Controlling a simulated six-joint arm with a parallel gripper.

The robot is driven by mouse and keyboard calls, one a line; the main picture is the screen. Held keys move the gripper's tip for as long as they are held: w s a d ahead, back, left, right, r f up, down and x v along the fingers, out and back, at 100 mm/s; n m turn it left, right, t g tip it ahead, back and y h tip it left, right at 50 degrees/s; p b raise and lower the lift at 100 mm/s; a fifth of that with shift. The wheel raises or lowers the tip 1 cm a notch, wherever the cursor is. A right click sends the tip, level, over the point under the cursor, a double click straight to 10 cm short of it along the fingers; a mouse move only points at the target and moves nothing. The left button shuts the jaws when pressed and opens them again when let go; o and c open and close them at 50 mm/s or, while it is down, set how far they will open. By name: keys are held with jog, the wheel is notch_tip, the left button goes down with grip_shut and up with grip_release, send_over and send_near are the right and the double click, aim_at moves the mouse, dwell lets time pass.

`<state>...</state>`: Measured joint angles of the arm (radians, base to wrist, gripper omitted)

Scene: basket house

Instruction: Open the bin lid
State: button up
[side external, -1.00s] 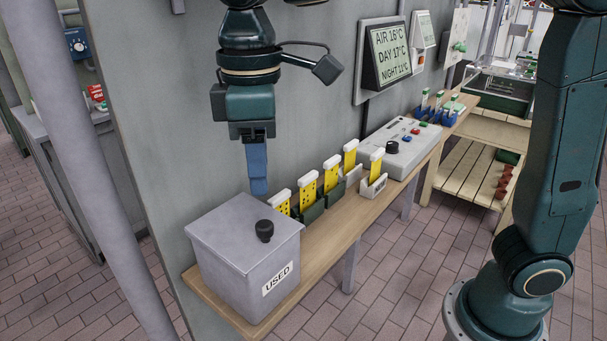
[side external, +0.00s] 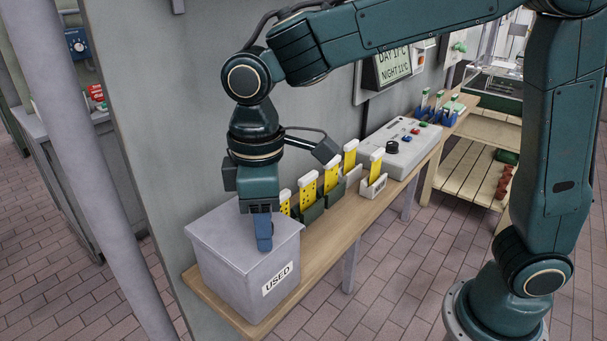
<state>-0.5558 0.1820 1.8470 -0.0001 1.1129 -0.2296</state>
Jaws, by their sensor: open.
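The bin (side external: 232,277) is a grey box with a "USED" label on its front, at the near left end of a wooden shelf. Its flat grey lid (side external: 215,232) is closed. My gripper (side external: 264,246) points down at the lid's front right part, with its blue fingers where the lid's black knob was seen earlier. The knob is now hidden behind the fingers. The jaws are open, one finger overlapping the other in this view. Whether the fingers touch the knob cannot be told.
Several yellow cards in holders (side external: 308,192) stand on the wooden shelf (side external: 340,222) just right of the bin. A grey control box (side external: 401,150) with a black dial is farther along. A grey wall (side external: 165,150) rises close behind.

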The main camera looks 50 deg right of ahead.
grip_shut()
jog(key=s, duration=1.2)
jog(key=shift+w, duration=0.1)
grip_release()
notch_tip(320, 180, up, 14)
dwell(0.9)
